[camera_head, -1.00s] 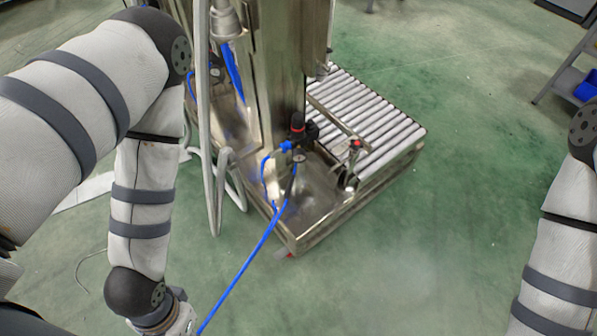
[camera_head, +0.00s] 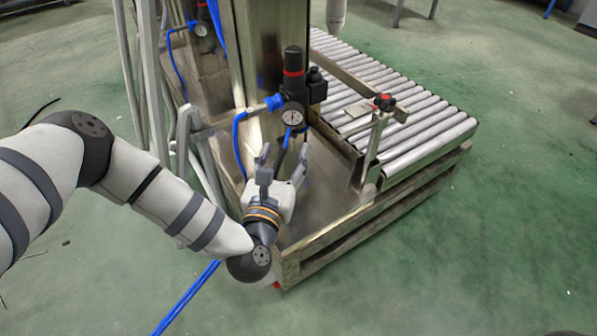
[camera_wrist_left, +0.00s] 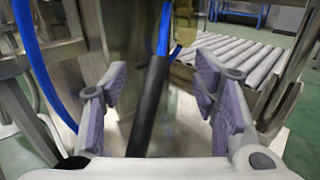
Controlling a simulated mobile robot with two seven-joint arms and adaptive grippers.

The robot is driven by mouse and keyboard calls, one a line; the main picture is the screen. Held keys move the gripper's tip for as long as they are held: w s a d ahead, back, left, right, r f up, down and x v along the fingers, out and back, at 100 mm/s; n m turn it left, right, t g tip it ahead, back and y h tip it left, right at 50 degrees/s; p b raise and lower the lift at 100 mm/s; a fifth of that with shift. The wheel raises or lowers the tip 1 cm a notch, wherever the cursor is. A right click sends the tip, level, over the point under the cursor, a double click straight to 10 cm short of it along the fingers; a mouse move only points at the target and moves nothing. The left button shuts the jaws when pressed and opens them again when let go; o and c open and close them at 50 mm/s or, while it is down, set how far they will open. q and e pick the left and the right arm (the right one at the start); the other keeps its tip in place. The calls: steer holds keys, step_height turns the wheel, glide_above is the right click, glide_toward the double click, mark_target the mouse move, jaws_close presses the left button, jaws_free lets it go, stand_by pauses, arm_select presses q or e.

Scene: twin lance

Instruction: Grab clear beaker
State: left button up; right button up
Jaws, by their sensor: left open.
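My left gripper (camera_head: 284,166) is open, with its fingers pointing up and away over the metal base of the machine. In the left wrist view its grey pads (camera_wrist_left: 162,85) stand apart on either side of a black rod (camera_wrist_left: 150,108) with a blue hose at its top. The rod is between the fingers in the picture; I cannot tell its depth or whether it touches them. I cannot make out a clear beaker for certain in either view. My right gripper is not in view.
A pressure gauge (camera_head: 293,115) with a black and red regulator (camera_head: 293,68) sits just above the gripper. A roller conveyor (camera_head: 425,115) and a clamp post (camera_head: 376,140) stand to the right. Blue hoses (camera_head: 190,295) run below and left. Green floor (camera_head: 500,240) is clear at the right.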

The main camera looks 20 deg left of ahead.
mark_target(292, 157)
arm_select(q)
step_height(292, 157, down, 6)
steer(key=shift+b, duration=0.95)
steer(key=shift+w+a+f+b, duration=0.15)
steer(key=shift+w+b, duration=0.25)
steer(key=shift+w, duration=0.55)
steer(key=w, duration=0.1)
steer(key=w+b, duration=0.1)
steer(key=w, duration=0.3)
steer(key=shift+w+a+b, duration=0.25)
steer(key=shift+b, duration=0.15)
steer(key=c, duration=0.9)
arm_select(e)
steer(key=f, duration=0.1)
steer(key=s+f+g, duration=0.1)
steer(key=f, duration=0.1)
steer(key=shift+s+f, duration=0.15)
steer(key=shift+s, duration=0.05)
arm_select(q)
steer(key=shift+c, duration=0.2)
